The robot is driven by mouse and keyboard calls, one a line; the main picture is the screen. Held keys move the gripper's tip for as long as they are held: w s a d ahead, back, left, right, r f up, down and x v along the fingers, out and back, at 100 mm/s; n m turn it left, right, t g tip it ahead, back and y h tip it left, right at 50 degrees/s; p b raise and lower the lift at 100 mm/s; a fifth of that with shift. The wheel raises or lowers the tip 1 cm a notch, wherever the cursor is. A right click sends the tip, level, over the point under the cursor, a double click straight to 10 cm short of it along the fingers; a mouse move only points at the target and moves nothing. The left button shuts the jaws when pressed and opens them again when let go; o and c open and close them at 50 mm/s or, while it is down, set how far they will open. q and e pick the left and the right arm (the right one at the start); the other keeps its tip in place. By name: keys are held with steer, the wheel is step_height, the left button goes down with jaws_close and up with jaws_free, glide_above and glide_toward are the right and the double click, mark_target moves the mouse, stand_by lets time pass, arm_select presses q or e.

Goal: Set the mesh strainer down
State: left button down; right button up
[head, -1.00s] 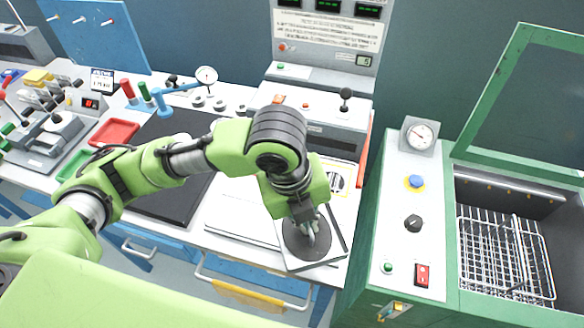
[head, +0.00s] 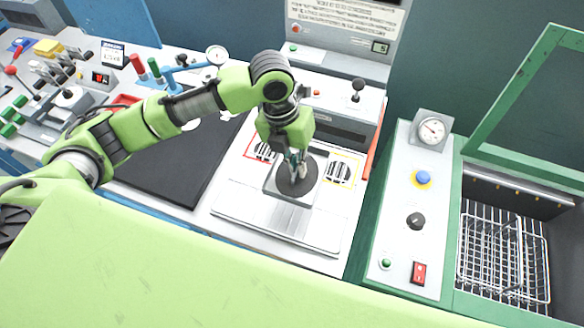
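The mesh strainer appears to be the flat square grey frame with a dark round centre (head: 308,186) below my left gripper. My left gripper (head: 296,176) points down at its middle, and its fingers look closed around a small part there. My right gripper is out of view.
A black mat (head: 180,165) lies left of the bed. A grey control unit with a black knob lever (head: 357,90) stands behind it. At right are a green-sided panel with a gauge (head: 432,128) and a wire basket (head: 502,255) in a basin.

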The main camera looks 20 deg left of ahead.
arm_select(q)
steer(key=shift+w+a+f, duration=0.3)
steer(key=shift+a+f, duration=0.05)
steer(key=shift+f, duration=0.2)
steer(key=shift+w+a+f, duration=0.3)
steer(key=shift+a+f, duration=0.05)
steer(key=shift+f, duration=0.15)
steer(key=f, duration=0.1)
steer(key=f+p, duration=0.1)
steer(key=f, duration=0.1)
steer(key=shift+w+a+f+p, duration=0.2)
steer(key=shift+a+f+p, duration=0.05)
steer(key=shift+f+p, duration=0.15)
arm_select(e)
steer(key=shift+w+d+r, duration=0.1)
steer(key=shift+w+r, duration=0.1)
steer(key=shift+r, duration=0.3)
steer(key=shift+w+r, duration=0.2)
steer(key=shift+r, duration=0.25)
arm_select(q)
steer(key=c, duration=2.3)
jaws_free()
steer(key=shift+f, duration=0.1)
